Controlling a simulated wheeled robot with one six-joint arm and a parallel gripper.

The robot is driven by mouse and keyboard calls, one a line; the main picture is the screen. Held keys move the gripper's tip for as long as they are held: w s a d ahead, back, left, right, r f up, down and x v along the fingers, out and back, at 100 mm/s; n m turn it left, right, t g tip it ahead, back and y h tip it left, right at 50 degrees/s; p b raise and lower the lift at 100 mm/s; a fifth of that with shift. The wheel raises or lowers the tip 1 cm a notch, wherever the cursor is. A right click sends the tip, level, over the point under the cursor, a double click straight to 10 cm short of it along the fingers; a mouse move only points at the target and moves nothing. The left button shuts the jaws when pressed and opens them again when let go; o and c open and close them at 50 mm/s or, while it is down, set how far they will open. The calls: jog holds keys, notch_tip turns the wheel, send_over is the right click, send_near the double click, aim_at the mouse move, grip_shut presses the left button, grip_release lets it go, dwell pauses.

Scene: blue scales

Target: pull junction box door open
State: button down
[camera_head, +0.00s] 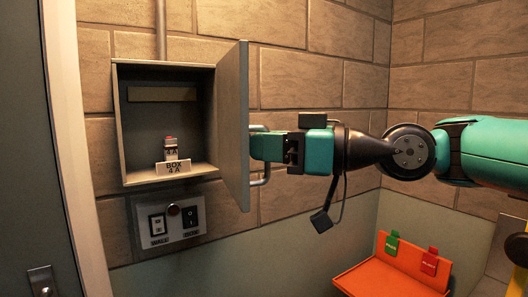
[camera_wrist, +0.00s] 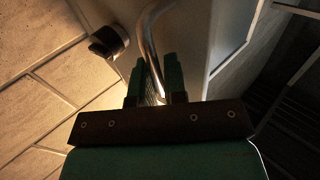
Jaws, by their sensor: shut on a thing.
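A metal bar handle (camera_head: 262,181) is on the door's right-hand face. My teal gripper (camera_head: 258,147) reaches in from the right and is shut on the handle. In the wrist view the curved handle (camera_wrist: 148,32) runs down between the two fingers, beside the pale door panel (camera_wrist: 193,35).
Inside the box is a small part tagged 4A (camera_head: 170,148). Below it is a switch panel (camera_head: 167,218) with two switches. An orange tray (camera_head: 385,278) with green and red tags is at the lower right. A white door frame (camera_head: 68,130) stands at the left.

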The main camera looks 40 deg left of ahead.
jog(key=shift+w+d+r, duration=0.2)
jog(key=shift+w+r, duration=0.1)
jog(key=shift+w, duration=0.25)
jog(key=shift+r, duration=0.1)
jog(key=c, duration=1.2)
grip_release()
jog(key=shift+a, duration=0.1)
jog(key=shift+c, duration=0.2)
jog(key=b+v, duration=0.4)
jog(key=v, duration=0.8)
jog(key=shift+f, duration=0.35)
